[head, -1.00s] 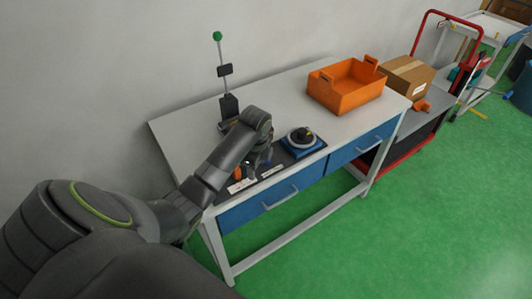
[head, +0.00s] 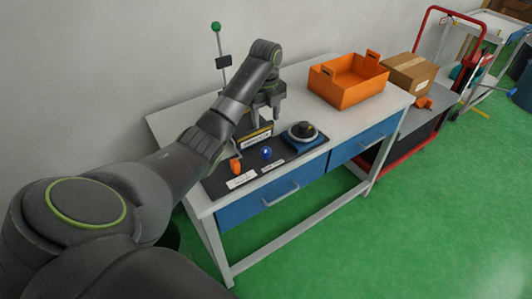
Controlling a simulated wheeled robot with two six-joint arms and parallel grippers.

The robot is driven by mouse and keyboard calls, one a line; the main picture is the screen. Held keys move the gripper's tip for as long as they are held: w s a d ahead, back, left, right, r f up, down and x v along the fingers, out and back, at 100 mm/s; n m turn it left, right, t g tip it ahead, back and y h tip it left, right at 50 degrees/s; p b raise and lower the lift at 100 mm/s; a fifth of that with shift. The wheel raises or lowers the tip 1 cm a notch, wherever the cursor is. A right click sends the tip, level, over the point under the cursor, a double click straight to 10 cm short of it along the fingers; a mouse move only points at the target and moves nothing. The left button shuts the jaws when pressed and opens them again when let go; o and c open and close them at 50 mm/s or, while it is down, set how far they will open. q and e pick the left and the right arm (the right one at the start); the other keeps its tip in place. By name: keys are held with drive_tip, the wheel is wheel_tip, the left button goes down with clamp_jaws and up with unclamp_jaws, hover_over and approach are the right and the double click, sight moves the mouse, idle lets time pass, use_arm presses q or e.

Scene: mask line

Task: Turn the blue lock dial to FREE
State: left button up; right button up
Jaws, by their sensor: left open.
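The blue dial (head: 266,153) is a small round knob on the dark panel along the workbench's front edge. It is in plain view, but its pointer and the lettering on the white label (head: 272,166) in front of it are too small to read. My left gripper (head: 264,117) is open and empty, pointing down above and behind the dial, apart from it. My right gripper is not in view.
An orange knob (head: 235,167) sits left of the dial. A black knob on a blue base (head: 303,136) is on its right. Behind stands a pole with a green ball (head: 215,27). An orange crate (head: 350,82) stands at the back right of the bench (head: 300,106).

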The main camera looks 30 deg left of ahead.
sight(266, 150)
use_arm(q)
wheel_tip(266, 150, down, 12)
drive_tip(key=shift+r, duration=0.1)
drive_tip(key=shift+f, duration=0.6)
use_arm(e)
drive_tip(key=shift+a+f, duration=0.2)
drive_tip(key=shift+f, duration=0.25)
